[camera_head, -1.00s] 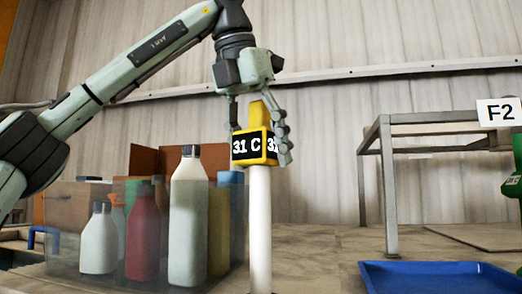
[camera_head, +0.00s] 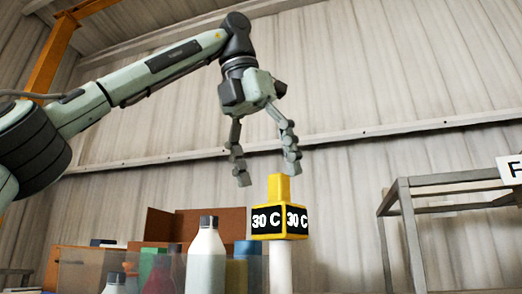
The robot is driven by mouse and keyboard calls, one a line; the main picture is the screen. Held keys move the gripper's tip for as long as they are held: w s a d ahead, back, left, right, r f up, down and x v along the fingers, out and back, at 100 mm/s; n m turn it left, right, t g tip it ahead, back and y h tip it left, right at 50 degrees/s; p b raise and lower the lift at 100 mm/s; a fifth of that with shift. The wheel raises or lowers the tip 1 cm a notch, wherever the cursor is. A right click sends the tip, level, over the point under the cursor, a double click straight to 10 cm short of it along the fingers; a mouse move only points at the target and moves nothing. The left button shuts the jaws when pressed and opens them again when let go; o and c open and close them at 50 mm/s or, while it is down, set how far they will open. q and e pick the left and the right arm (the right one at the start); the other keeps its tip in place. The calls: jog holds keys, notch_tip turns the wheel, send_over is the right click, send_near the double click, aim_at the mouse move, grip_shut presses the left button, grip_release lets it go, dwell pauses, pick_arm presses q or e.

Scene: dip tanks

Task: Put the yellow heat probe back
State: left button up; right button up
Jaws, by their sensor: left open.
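The yellow heat probe (camera_head: 280,209) has a boxy head with black displays reading 30 C and a narrower yellow grip on top. It sits upright on top of a white post (camera_head: 280,266), whose lower end is cut off by the frame. My left gripper (camera_head: 267,172) is open and empty, pointing down. Its fingers are above the probe and a little to its left, apart from the grip as far as I can see. My right gripper is not in view.
A bin (camera_head: 82,272) with several bottles stands left of the post, a white bottle (camera_head: 206,262) in front. A brown box (camera_head: 200,226) is behind. A grey metal frame (camera_head: 412,240) with a partly cut-off sign (camera_head: 511,169) stands at right. A corrugated wall closes the back.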

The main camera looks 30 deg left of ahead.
pick_arm(q)
jog(key=shift+v, duration=1.65)
jog(key=shift+c, duration=0.4)
